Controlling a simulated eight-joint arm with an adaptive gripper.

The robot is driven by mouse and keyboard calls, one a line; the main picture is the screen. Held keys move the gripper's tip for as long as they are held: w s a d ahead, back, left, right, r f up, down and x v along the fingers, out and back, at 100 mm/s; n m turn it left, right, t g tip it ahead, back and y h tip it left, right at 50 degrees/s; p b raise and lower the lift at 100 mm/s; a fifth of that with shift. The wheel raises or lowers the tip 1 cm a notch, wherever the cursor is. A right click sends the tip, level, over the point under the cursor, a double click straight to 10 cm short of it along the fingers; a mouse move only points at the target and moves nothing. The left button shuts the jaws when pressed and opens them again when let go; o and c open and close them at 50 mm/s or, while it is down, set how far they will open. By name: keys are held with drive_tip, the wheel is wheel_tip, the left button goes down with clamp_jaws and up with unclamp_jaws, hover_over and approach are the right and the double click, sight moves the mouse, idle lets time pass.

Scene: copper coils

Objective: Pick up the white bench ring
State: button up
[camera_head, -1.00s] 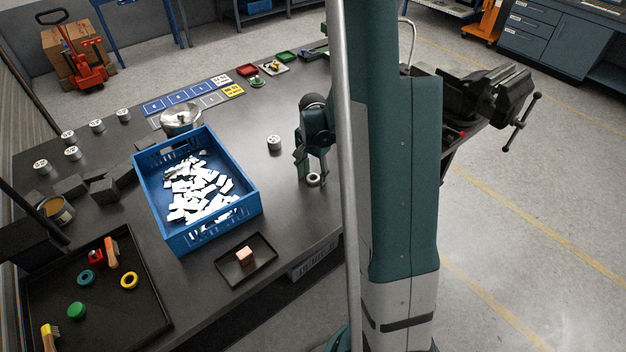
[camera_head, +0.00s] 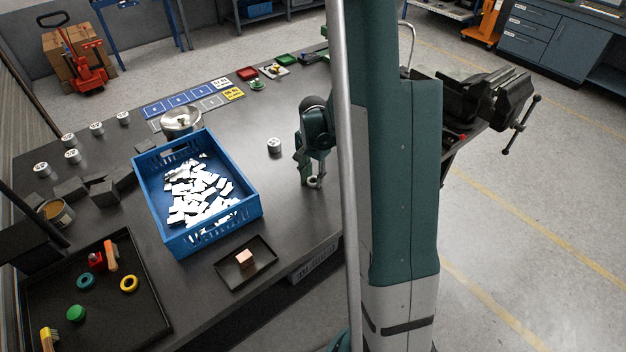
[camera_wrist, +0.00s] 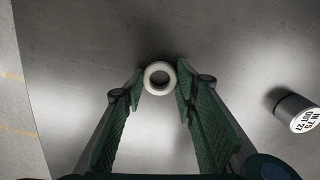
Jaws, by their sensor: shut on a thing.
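The white bench ring (camera_wrist: 160,65) is a small, thick, off-white ring with a dark hole, at the top centre of the wrist view. My gripper (camera_wrist: 160,88) has its two green fingers on either side of it, with the tips against its left and right sides, shut on it. In the head view the ring (camera_head: 314,183) shows small at the fingertips of my gripper (camera_head: 311,177), near the right side of the dark bench (camera_head: 290,215). The fingers partly hide it there, and I cannot tell whether it touches the bench.
A white-and-grey cylinder with a printed label (camera_head: 274,146) stands left of my gripper, also in the wrist view (camera_wrist: 295,108). A blue crate (camera_head: 213,243) of white pieces is farther left. A small black tray (camera_head: 262,272) holds a pinkish block (camera_head: 245,257). The bench edge is close.

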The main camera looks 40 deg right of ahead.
drive_tip(key=shift+r, duration=0.15)
wheel_tip(320, 180, up, 10)
drive_tip(key=p, duration=0.1)
idle(0.6)
